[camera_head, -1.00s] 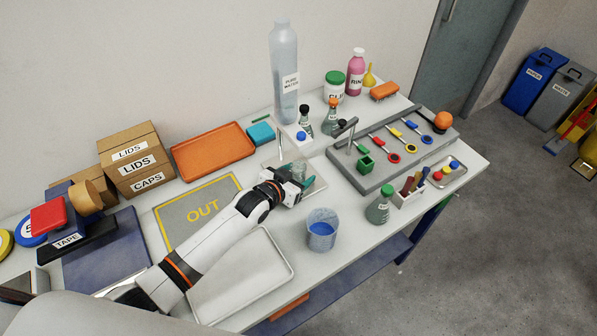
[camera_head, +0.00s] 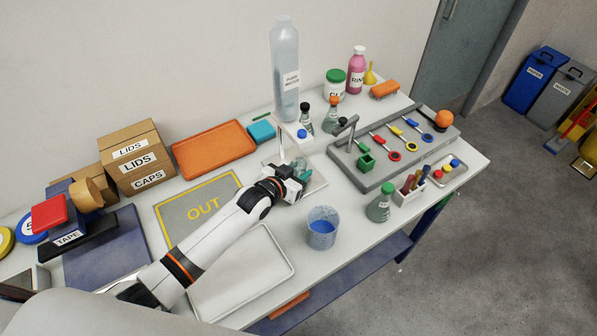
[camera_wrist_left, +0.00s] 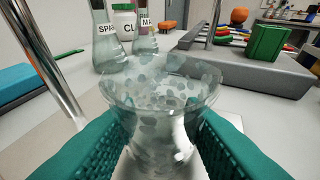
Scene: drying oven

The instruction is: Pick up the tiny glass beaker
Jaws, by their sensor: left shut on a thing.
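The tiny glass beaker (camera_wrist_left: 160,110) is clear glass with a wide rim and stands upright between the two green finger pads in the left wrist view. My left gripper (camera_wrist_left: 163,150) is shut on it, one pad on each side. I cannot tell whether the beaker's base touches the tray. My right gripper is not in view.
A metal post (camera_wrist_left: 50,65) stands close on the left in the left wrist view. Labelled flasks (camera_wrist_left: 144,38) are behind the beaker. A grey tool rack (camera_head: 372,184) is to the right, and a cup of blue liquid (camera_head: 321,237) stands in front.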

